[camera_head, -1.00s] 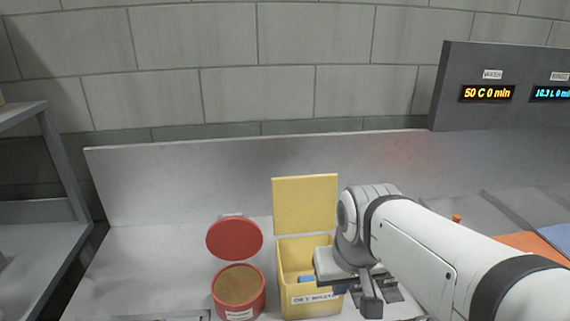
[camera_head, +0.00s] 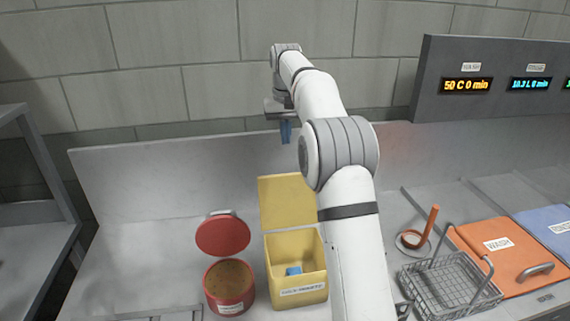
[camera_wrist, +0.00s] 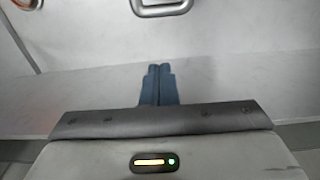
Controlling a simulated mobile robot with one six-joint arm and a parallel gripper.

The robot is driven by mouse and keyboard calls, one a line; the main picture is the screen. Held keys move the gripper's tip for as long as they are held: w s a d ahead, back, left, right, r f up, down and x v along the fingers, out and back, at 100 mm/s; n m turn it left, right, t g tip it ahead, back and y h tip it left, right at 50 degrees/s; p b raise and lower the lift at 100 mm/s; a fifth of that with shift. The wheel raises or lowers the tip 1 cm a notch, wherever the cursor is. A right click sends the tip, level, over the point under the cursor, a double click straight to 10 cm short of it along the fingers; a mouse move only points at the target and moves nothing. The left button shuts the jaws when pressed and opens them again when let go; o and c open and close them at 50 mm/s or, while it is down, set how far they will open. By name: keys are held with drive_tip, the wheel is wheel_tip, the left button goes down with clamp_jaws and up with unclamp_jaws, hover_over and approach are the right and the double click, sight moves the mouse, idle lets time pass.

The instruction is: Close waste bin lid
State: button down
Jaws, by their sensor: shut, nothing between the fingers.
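The yellow waste bin (camera_head: 297,268) stands on the grey counter with its lid (camera_head: 287,201) raised upright at the back edge. A small blue thing (camera_head: 293,271) lies inside, and a white label is on its front. My gripper (camera_head: 286,137) is high up, above the raised lid in the head view and apart from it, fingers pointing down. Its blue fingers are together and empty, and they also show in the wrist view (camera_wrist: 159,83). The bin is not recognisable in the wrist view.
A red round tub (camera_head: 229,287) with its lid (camera_head: 222,235) open stands left of the bin. To the right are a wire basket (camera_head: 450,285), an orange ladle-like tool (camera_head: 432,222) and an orange WASH cover (camera_head: 497,249). A back panel (camera_head: 150,178) rises behind.

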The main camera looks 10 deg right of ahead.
wheel_tip(320, 180, down, 9)
drive_tip(key=s+p, duration=0.1)
drive_tip(key=s, duration=0.1)
drive_tip(key=shift+s, duration=0.2)
idle(0.4)
drive_tip(key=shift+f, duration=0.1)
